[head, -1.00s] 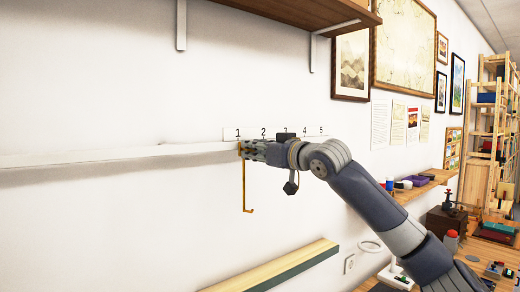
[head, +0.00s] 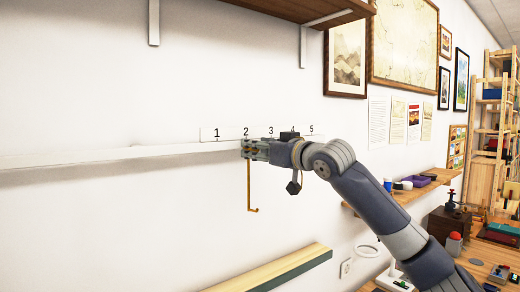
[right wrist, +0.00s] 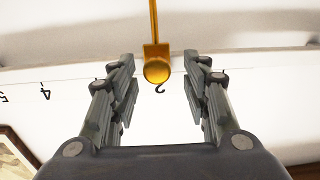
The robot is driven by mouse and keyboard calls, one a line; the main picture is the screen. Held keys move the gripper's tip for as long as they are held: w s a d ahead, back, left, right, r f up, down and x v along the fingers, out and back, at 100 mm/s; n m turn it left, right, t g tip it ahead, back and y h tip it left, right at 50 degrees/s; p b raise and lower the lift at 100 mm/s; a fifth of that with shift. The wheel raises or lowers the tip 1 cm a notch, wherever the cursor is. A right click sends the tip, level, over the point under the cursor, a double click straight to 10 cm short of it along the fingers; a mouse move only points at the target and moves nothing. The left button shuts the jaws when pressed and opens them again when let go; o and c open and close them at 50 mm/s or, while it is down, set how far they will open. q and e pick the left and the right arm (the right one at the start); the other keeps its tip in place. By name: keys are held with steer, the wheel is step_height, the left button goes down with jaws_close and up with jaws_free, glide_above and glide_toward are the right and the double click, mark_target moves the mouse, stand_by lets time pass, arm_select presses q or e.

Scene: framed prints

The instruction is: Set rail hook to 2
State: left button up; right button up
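The orange rail hook (head: 249,188) hangs from the white rail (head: 120,157). Its slider sits below the number 2 (head: 246,132) on the label strip, with the rod hanging down. My right gripper (head: 247,149) is at the rail, at the hook's top. In the right wrist view, the hook's round knob (right wrist: 157,70) lies between the two open fingers (right wrist: 161,92), with a visible gap on each side. An upside-down 2 (right wrist: 160,89) shows just beside the knob there. My left gripper is not in view.
A wooden shelf (head: 290,12) with white brackets is above the rail. A green and wood-coloured ledge (head: 270,275) is below. Framed prints (head: 404,40) hang to the right. A cluttered bench and shelving stand at the far right. The wall around the hook is clear.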

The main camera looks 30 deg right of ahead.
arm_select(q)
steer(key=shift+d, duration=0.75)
arm_select(e)
steer(key=s+d, duration=0.1)
steer(key=s, duration=1.1)
